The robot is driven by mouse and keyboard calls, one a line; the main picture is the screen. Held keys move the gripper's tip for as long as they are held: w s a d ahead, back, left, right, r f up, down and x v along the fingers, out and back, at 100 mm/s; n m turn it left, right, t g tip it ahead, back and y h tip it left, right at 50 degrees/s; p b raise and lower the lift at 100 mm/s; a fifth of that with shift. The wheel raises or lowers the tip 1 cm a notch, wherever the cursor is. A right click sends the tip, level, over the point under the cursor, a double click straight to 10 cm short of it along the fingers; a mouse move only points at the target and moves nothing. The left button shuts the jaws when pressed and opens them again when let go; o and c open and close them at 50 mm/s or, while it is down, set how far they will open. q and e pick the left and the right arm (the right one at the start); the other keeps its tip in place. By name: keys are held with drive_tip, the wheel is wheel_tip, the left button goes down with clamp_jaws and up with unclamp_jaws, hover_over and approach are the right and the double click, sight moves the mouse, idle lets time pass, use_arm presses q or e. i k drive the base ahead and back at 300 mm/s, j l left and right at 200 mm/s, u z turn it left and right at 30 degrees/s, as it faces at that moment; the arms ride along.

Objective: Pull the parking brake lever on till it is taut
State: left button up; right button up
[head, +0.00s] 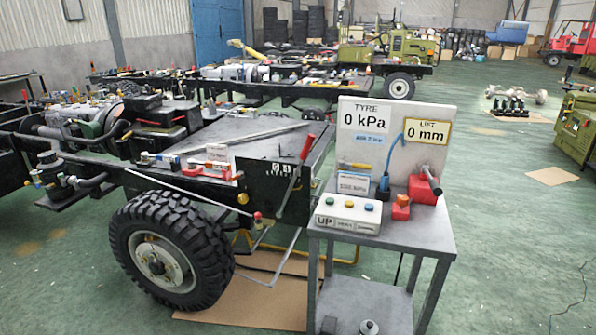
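A lever with a red grip (307,147) and a thin pale shaft stands at a black plate (262,185) on the rear side of the near chassis frame. It looks like the parking brake lever. It leans up and to the right, with the grip above the plate's top edge. Neither of my grippers is in view.
A large tyre (170,250) is at the lower left. Green floor (510,230) is open on the right.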

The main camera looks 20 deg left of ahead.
sight(310, 140)
drive_tip(key=i+j+z, duration=0.15)
drive_tip(key=i+j, duration=0.75)
